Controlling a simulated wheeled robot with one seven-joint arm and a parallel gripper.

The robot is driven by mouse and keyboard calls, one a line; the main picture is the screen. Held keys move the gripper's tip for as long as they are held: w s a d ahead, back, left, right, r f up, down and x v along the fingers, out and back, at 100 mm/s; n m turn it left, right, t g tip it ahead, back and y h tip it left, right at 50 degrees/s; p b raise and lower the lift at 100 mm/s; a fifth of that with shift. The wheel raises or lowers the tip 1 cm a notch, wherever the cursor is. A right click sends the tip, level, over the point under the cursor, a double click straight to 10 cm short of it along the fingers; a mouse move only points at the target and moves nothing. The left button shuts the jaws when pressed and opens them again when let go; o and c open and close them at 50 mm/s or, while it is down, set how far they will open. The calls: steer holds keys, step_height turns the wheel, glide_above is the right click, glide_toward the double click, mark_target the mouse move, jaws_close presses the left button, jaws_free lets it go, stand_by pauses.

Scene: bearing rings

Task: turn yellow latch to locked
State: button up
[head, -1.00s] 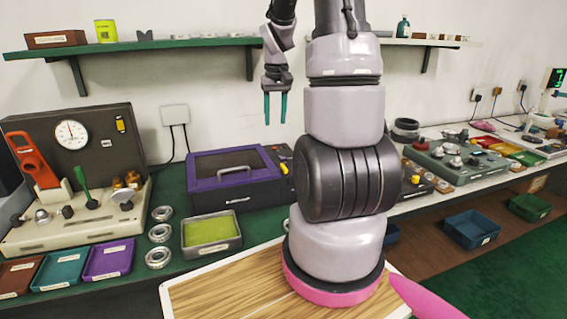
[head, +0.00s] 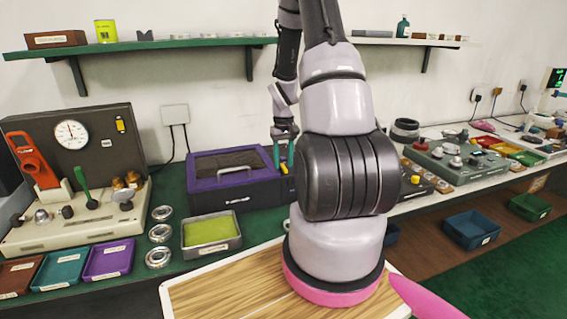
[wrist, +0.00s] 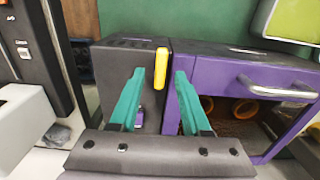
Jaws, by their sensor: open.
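The yellow latch (wrist: 160,68) is a short rounded bar on the dark end section of a purple box (wrist: 212,82). In the wrist view its long side runs up and down the picture. In the head view only a small yellow bit of the latch (head: 284,169) shows between the fingers. My gripper (head: 283,166) points down at the right end of the box. Its two teal fingers are open, and in the wrist view the gripper (wrist: 161,74) has one finger on each side of the latch, with gaps showing. I cannot tell how far above it they are.
The purple box (head: 225,197) has a dark window and, in the wrist view, a metal handle (wrist: 277,88). A tray with a yellow-green inside (head: 210,245) and metal rings (head: 160,234) stand before it. A gauge panel (head: 100,148) is at left. A green shelf (head: 160,45) runs above.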

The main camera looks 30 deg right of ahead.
steer(key=shift+f, duration=0.4)
jaws_close()
